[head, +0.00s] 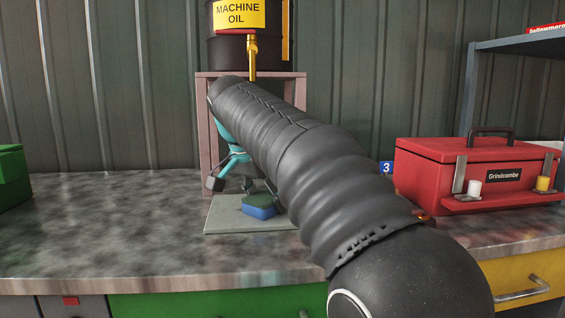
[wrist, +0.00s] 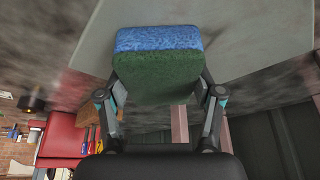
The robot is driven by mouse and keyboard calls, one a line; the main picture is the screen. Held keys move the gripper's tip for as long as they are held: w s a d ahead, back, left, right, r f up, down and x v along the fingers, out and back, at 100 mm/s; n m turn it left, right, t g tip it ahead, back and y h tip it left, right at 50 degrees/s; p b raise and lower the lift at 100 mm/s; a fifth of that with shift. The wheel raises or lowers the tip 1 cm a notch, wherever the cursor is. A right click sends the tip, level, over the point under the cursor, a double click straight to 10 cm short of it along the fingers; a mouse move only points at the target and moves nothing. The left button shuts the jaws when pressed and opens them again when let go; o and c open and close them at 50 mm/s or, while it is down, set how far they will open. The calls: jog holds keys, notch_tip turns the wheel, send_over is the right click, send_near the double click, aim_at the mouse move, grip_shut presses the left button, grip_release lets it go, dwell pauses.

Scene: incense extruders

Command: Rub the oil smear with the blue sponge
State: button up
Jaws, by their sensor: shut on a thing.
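The blue sponge (head: 260,211) has a dark green scouring side, which faces up in the head view. It also shows large in the wrist view (wrist: 158,42), between the two fingers. My gripper (wrist: 157,82) is shut on the sponge; in the head view my gripper (head: 243,188) is partly behind my arm. The sponge is over the grey plate (head: 222,222) on the bench, below the oil barrel's tap. I cannot tell whether it touches the plate. I cannot make out the oil smear for certain; the sponge or my arm may hide it.
The machine oil barrel (head: 275,48) stands on a pinkish stand (head: 205,130) behind my gripper. A red toolbox (head: 455,170) is at right, with a blue number 3 tag (head: 386,167) beside it. A green box (head: 12,177) is at far left. The left bench top (head: 110,215) is clear.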

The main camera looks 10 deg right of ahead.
jog(key=shift+d, duration=1.6)
notch_tip(320, 180, up, 6)
jog(key=p, duration=0.4)
jog(key=shift+r, duration=1.05)
jog(key=shift+s+a, duration=0.15)
jog(key=shift+a, duration=0.05)
jog(key=shift+d+f, duration=0.1)
jog(key=shift+f, duration=0.05)
